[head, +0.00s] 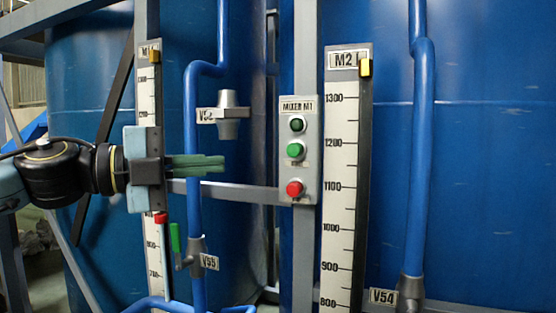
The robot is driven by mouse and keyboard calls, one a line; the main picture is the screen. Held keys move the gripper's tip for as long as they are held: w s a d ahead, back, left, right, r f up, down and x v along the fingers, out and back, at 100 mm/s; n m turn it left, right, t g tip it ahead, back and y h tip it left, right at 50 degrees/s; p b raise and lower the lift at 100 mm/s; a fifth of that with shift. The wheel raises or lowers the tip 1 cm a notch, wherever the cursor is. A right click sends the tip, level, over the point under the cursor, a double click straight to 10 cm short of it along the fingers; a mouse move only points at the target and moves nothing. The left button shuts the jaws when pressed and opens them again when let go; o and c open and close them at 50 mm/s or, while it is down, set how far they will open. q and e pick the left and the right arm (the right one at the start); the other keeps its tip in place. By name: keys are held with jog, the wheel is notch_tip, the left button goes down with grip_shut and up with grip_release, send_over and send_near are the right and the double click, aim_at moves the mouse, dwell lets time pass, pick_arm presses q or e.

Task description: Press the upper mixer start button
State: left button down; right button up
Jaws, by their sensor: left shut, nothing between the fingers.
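A grey control panel labelled MIXER M1 (313,172) is mounted on a vertical post right of centre. It carries a dark green round lamp or button (297,125) at the top, a bright green button (295,150) below it, and a red button (294,188) at the bottom. My left gripper (222,164) comes in from the left with its green fingers closed together and empty. The fingertips point right, left of the panel and slightly lower than the bright green button, with a clear gap in the picture. My right gripper is not in view.
A blue vertical pipe (191,130) runs by my left fingers, with a grey valve (229,115) above them and green-handled valve V55 (176,238) below. A level scale M2 (341,180) stands right of the panel. Large blue tanks (480,190) fill the background.

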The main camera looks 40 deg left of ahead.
pick_arm(q)
jog(key=shift+w, duration=0.1)
jog(key=p, duration=0.3)
send_near(295, 150)
jog(key=s+d+f, duration=0.1)
jog(key=s+d, duration=0.1)
jog(key=d, duration=0.1)
jog(key=w+d+p, duration=0.1)
jog(key=w+p, duration=0.6)
jog(key=p, duration=0.5)
jog(key=shift+f, duration=0.2)
dwell(0.4)
